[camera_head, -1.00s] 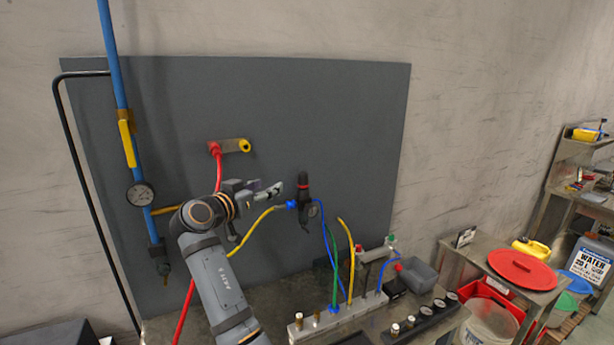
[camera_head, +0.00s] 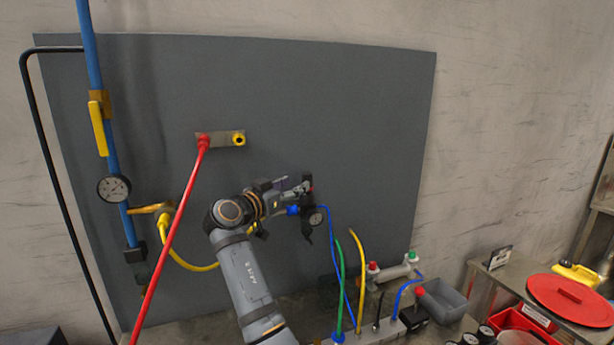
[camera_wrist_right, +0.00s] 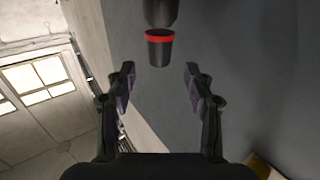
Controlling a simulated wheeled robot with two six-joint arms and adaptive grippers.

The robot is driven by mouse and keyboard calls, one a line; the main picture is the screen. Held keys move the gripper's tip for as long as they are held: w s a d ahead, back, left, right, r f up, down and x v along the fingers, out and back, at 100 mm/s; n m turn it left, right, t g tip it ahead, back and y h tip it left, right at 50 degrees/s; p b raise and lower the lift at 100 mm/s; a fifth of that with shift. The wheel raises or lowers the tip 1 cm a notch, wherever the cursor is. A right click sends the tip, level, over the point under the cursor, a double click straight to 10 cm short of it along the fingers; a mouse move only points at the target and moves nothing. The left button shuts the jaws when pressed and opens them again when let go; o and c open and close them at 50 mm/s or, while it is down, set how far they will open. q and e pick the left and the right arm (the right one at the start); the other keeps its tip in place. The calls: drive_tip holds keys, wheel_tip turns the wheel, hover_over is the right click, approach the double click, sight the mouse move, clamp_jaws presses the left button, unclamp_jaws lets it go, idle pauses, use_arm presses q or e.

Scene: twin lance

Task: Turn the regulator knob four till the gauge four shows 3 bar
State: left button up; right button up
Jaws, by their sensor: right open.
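A black regulator with a red-ringed knob (camera_wrist_right: 160,48) hangs on the grey panel. In the head view the knob is mostly covered by my right gripper (camera_head: 298,186), and a small dial gauge (camera_head: 316,218) sits on the regulator's body. The dial is too small to read, and I see no number four. In the wrist view my right gripper (camera_wrist_right: 159,72) is open. The knob is ahead of the fingertips, roughly centred between them, with nothing gripped. My left gripper is not in view.
A large gauge (camera_head: 114,188) and yellow valve lever (camera_head: 98,125) sit on the blue pipe (camera_head: 89,50). A red hose (camera_head: 170,245) crosses the panel left of my arm. Blue, green and yellow hoses (camera_head: 358,270) rise below the regulator.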

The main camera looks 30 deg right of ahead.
sight(303, 181)
drive_tip(key=p+x, duration=0.2)
drive_tip(key=x, duration=0.5)
drive_tip(key=shift+d+p, duration=0.1)
drive_tip(key=shift+p, duration=0.2)
clamp_jaws()
